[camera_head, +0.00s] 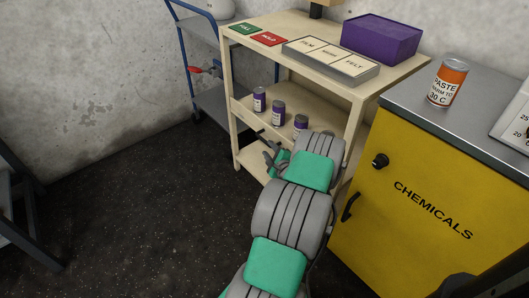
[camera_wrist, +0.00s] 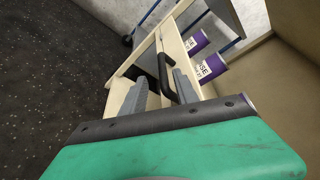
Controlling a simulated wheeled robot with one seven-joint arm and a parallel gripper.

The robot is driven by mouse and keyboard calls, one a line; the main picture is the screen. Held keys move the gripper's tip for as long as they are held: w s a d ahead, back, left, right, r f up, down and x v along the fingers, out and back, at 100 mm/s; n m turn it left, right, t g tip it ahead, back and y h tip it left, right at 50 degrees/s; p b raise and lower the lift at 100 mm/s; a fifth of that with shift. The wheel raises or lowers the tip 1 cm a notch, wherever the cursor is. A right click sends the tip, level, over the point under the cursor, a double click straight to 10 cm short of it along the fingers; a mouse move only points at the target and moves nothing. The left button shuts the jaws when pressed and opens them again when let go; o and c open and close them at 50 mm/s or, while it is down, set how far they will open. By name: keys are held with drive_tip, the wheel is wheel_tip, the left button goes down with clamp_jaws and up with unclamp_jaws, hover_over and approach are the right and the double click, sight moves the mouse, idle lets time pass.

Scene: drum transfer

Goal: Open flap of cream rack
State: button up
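The cream rack (camera_head: 355,125) stands against the wall, with a purple box and flat signs on top. Its flap is the low cream front board (camera_head: 246,117) along the middle shelf, and it looks upright. In the wrist view the flap (camera_wrist: 148,54) carries a black bar handle (camera_wrist: 164,76). My gripper (camera_wrist: 160,78) is open, with a grey finger on either side of the handle. The handle looks nearer the right finger; I cannot tell whether they touch. In the head view my arm hides part of the flap, and my gripper (camera_head: 273,157) is small there.
Several purple-labelled cans (camera_head: 278,112) stand on the shelf behind the flap. A yellow chemicals cabinet (camera_head: 400,200) with an orange paste can (camera_head: 447,82) is close on the right. A blue-framed cart (camera_head: 188,75) stands behind.

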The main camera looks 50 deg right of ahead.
sight(266, 143)
drive_tip(key=shift+d+f, duration=0.2)
drive_tip(key=shift+d, duration=0.2)
drive_tip(key=b+x, duration=0.1)
drive_tip(key=x, duration=0.6)
drive_tip(key=shift+w+r, duration=0.1)
drive_tip(key=shift+r, duration=0.05)
drive_tip(key=shift+c, duration=0.6)
clamp_jaws()
